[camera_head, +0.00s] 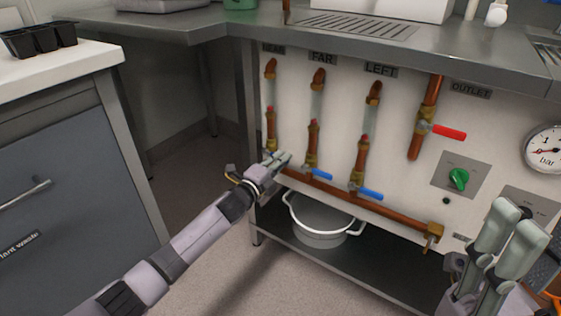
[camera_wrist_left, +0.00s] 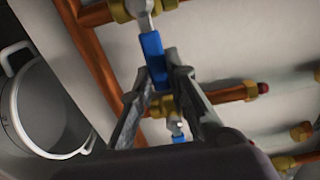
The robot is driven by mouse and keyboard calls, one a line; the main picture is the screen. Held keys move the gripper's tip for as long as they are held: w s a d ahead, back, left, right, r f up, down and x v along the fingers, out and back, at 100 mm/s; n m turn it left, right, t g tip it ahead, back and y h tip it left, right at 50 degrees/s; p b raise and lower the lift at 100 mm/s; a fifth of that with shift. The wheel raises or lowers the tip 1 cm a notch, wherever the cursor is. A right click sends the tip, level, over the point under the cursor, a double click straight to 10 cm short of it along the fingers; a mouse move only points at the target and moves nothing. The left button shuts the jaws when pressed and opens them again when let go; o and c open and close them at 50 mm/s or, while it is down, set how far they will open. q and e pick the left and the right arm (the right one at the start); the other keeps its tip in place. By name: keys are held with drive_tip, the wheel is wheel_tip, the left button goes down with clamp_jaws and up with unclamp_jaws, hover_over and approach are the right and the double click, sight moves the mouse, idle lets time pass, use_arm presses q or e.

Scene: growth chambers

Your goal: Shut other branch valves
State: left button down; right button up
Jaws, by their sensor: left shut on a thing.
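My left gripper (camera_head: 276,161) is at the leftmost branch valve on the white panel. The left wrist view shows its fingers (camera_wrist_left: 160,78) shut on a blue valve handle (camera_wrist_left: 152,46); the gripper hides this handle in the head view. The FAR valve's blue handle (camera_head: 318,174) and the LEFT valve's blue handle (camera_head: 370,193) both point right, across their upright pipes. The red OUTLET handle (camera_head: 449,133) also points right, across its pipe. My right gripper (camera_head: 522,217) is raised at the lower right, away from the valves; its finger gap is unclear.
A copper manifold pipe (camera_head: 340,197) runs below the valves. A white pot (camera_head: 320,228) stands on the shelf underneath. A green knob (camera_head: 459,179) and a pressure gauge (camera_head: 548,150) are at the right. A grey-fronted cabinet (camera_head: 70,150) stands at the left.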

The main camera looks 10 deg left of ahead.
use_arm(q)
drive_tip(key=shift+s+f, duration=0.1)
drive_tip(key=shift+f, duration=0.1)
drive_tip(key=c, duration=1.5)
unclamp_jaws()
drive_tip(key=shift+r, duration=0.15)
drive_tip(key=shift+c, duration=0.2)
drive_tip(key=v, duration=1.2)
